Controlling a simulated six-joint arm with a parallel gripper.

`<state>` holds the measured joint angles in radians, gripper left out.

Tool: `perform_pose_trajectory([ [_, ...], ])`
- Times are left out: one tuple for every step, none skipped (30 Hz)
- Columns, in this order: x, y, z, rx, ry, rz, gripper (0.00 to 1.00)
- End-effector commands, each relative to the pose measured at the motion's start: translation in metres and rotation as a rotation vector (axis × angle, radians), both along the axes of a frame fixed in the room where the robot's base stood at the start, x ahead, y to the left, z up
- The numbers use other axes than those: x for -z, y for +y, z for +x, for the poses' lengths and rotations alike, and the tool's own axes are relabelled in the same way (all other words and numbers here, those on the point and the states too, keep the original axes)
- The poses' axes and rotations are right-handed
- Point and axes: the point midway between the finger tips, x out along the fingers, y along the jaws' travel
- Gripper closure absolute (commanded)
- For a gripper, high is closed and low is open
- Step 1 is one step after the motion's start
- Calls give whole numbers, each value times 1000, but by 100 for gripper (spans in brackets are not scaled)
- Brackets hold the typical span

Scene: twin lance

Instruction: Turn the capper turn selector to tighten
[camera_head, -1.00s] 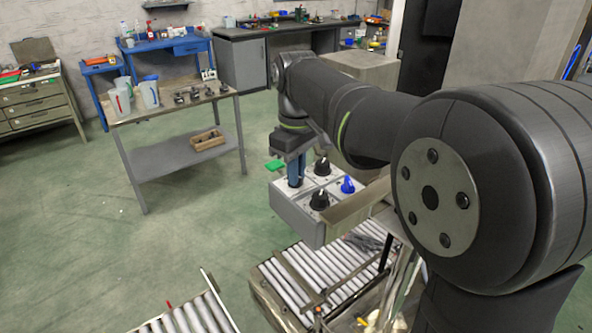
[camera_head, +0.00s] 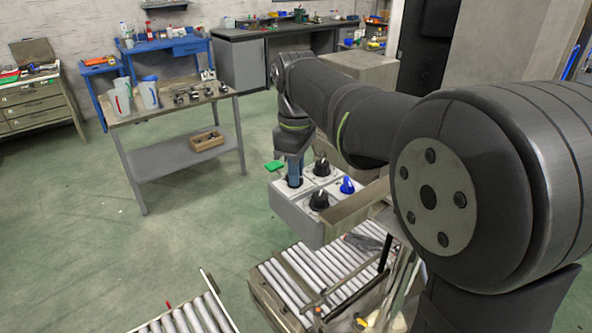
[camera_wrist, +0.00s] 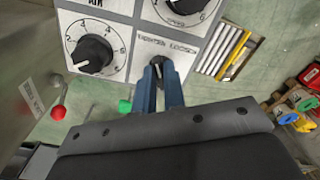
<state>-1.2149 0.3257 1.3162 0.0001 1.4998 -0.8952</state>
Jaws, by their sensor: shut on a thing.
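The turn selector (camera_wrist: 157,61) is a small dark knob on a white plate with lettering along its top, in the middle of the wrist view. My gripper (camera_wrist: 160,72) has its two blue fingers shut on the selector, one on each side. The fingers cover much of the knob, so its pointing direction cannot be told. In the head view my gripper (camera_head: 294,181) points down onto the far left plate of the grey control box (camera_head: 294,217). The selector is mostly hidden there.
Close by on the box are a black dial (camera_head: 321,167), another black dial (camera_head: 319,200) and a blue knob (camera_head: 347,186). A green part (camera_head: 274,166) sits at the box's far left side. A red ball-ended lever (camera_wrist: 58,112) shows in the wrist view. Roller conveyors (camera_head: 285,290) lie below.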

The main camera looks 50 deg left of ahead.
Motion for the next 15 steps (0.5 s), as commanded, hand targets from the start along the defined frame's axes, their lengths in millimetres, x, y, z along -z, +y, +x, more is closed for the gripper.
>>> perform_pose_trajectory([
  [0,0,0,0,-1,-2,100],
  [0,0,0,0,-1,-2,100],
  [0,0,0,0,-1,-1,82],
  [0,0,0,0,-1,-1,76],
  [0,0,0,0,-1,-1,70],
  [0,0,0,0,-1,-1,68],
  [0,0,0,0,-1,-1,68],
  [0,0,0,0,-1,-1,68],
  [0,0,0,0,-1,-1,68],
  [0,0,0,0,-1,-1,68],
  [0,0,0,0,-1,-1,68],
  [0,0,0,0,-1,-1,68],
  [0,0,0,0,0,0,68],
  [-1,0,0,0,0,0,68],
  [-2,0,0,0,-1,1,68],
])
